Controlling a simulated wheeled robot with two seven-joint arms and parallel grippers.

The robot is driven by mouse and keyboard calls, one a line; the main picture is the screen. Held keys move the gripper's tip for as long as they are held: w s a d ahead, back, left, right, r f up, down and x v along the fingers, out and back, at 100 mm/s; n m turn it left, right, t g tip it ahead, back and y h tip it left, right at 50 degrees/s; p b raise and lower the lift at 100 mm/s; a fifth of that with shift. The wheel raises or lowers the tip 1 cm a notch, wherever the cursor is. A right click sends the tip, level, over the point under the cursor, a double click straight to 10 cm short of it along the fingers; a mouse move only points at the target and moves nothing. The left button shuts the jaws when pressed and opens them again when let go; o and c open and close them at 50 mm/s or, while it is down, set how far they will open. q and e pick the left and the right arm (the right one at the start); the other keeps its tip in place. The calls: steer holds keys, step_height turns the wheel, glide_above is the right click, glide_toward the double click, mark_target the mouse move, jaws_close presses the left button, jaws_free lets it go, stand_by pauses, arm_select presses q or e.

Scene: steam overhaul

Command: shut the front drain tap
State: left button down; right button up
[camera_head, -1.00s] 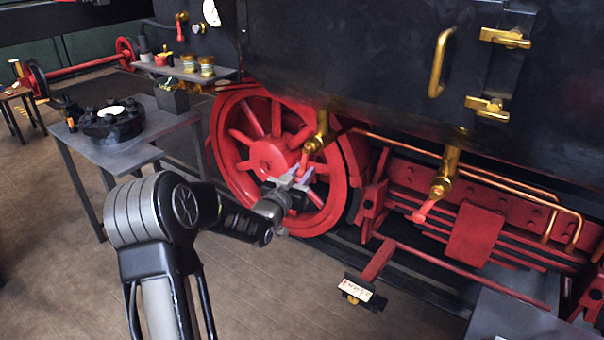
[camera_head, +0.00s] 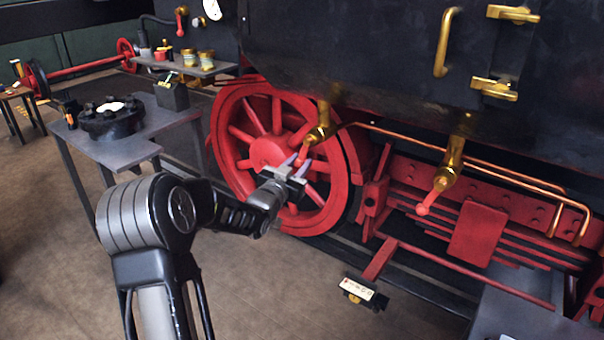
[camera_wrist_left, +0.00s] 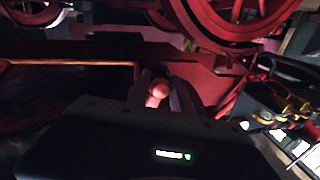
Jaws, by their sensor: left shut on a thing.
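A brass drain tap (camera_head: 318,130) with a red lever (camera_head: 303,156) hangs under the dark engine body in front of the big red wheel. A second brass drain tap (camera_head: 449,165) further right has its red lever (camera_head: 426,203) slanting down to the left. My left gripper (camera_head: 295,163) is shut on the red lever of the tap by the wheel. In the left wrist view the lever's round red end (camera_wrist_left: 158,92) shows between the two fingers. The lever slants down to the left; the fingers partly hide its end. My right gripper is not in view.
The red spoked wheel (camera_head: 230,130) is close behind my left gripper. Copper pipes (camera_head: 480,165) run right of the taps. A grey table (camera_head: 130,150) with a black round part (camera_head: 108,122) stands left. Open floor lies below my arm.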

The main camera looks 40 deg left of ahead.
arm_select(q)
steer(key=a+r+m+t+h+b, duration=0.2)
steer(key=a+r+m+b, duration=0.3)
steer(key=m+b, duration=0.8)
steer(key=shift+r+m+h, duration=0.4)
steer(key=shift+r+m, duration=0.85)
steer(key=shift+m, duration=0.15)
steer(key=c, duration=1.1)
jaws_free()
steer(key=shift+c, duration=0.2)
steer(key=shift+s, duration=0.15)
steer(key=s+f+b, duration=0.1)
steer(key=s, duration=0.6)
steer(key=shift+s+d+f, duration=0.15)
steer(key=shift+s+f, duration=0.1)
